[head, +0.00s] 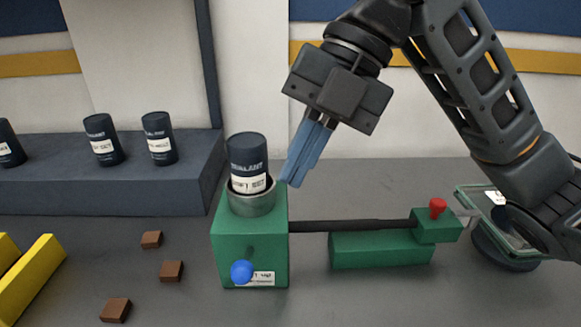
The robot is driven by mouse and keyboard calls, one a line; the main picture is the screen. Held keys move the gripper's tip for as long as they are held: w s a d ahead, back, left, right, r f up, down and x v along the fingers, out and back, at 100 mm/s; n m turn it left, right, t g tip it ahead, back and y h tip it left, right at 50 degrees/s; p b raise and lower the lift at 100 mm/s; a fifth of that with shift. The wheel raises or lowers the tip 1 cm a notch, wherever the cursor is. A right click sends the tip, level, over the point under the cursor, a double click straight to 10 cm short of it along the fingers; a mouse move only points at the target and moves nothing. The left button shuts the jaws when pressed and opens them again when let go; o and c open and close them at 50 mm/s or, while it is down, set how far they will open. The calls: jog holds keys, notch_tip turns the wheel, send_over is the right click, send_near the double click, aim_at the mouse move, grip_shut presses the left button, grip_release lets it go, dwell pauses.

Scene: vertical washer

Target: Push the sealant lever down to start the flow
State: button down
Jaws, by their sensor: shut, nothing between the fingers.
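A green box (229,243) stands on the grey floor surface and holds a dark sealant canister (247,157) upright in a round collar (250,205) on its top. A short dark lever with a blue ball knob (242,271) is on the front face of the box, the knob low, beside a white label. My gripper (294,184) has blue fingers, is shut and empty, and points down just right of the canister, above the box's top right edge. I cannot tell whether the fingertips touch the box. The knob is fully visible, below and left of the fingers.
A dark bar (350,226) runs right from the box to a green block with a red knob (437,207). Several canisters (102,140) stand on a dark ledge (185,181). Several brown blocks (171,271) and a yellow rack (32,280) lie left. A glass-like tray (478,212) is right.

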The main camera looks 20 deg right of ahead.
aim_at(247, 263)
jog(key=p+x, duration=0.1)
jog(key=x, duration=1)
jog(key=shift+a+f, duration=0.2)
jog(key=shift+f, duration=0.1)
jog(key=shift+f, duration=0.1)
